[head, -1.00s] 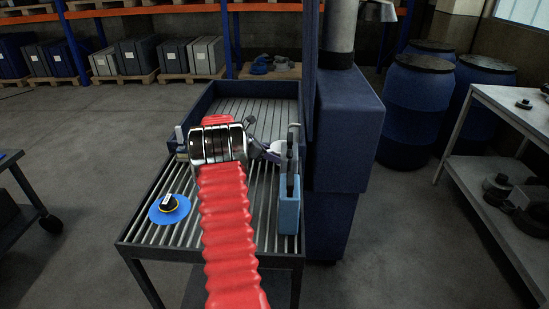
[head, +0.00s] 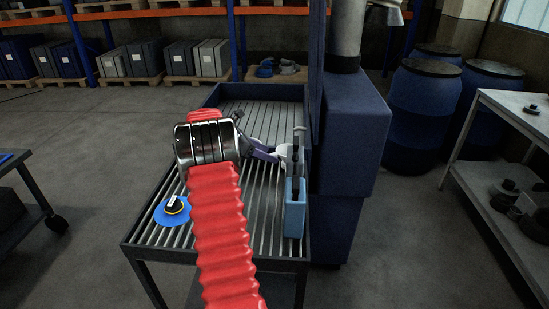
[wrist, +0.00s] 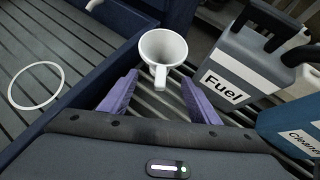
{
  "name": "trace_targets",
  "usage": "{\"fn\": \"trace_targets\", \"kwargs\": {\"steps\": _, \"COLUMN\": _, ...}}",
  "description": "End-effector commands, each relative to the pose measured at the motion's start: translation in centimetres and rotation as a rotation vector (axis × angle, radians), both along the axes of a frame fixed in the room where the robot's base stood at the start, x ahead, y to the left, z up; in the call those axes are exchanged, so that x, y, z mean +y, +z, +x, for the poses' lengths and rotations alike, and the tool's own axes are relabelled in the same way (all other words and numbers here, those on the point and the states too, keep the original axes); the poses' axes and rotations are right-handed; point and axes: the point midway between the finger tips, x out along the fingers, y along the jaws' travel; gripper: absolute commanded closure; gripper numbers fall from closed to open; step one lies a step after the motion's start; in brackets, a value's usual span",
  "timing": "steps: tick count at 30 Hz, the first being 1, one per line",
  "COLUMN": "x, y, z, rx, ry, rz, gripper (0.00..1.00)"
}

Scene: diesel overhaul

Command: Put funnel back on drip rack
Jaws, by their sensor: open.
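The white funnel (wrist: 163,48) is just beyond my gripper (wrist: 160,78) in the wrist view, its wide mouth facing the camera. My purple fingers are spread, and the funnel's narrow white stem or handle (wrist: 160,78) shows between their tips. I cannot tell whether either finger touches it. In the head view, my gripper (head: 274,155) is close to the funnel (head: 284,151), which is partly hidden. A slatted rack (head: 150,240) lies beneath. A thin white ring (wrist: 12,92) shows over the slatted tray at left in the wrist view; its support is unclear.
A grey Fuel jug (wrist: 240,65) and a blue Cleaner container (wrist: 290,128) stand close on the right. A blue disc (head: 163,220) with a black-and-yellow item lies on the rack's left. A dark blue cabinet (head: 350,130) blocks the right side.

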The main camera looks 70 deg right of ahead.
Motion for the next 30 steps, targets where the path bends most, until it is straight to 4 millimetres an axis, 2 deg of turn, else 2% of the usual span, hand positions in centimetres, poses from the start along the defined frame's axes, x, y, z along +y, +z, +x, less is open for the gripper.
{"fn": "trace_targets", "kwargs": {"steps": 6, "x": 2.1, "y": 2.3, "z": 2.2, "rx": 0.0, "ry": 0.002, "rz": 0.0, "gripper": 0.44}}
{"fn": "trace_targets", "kwargs": {"steps": 12, "x": 3.1, "y": 3.5, "z": 3.3, "rx": 0.0, "ry": 0.001, "rz": 0.0, "gripper": 0.44}}
{"fn": "trace_targets", "kwargs": {"steps": 30, "x": 3.3, "y": 3.7, "z": 3.5, "rx": 0.0, "ry": 0.0, "rz": 0.0, "gripper": 0.44}}
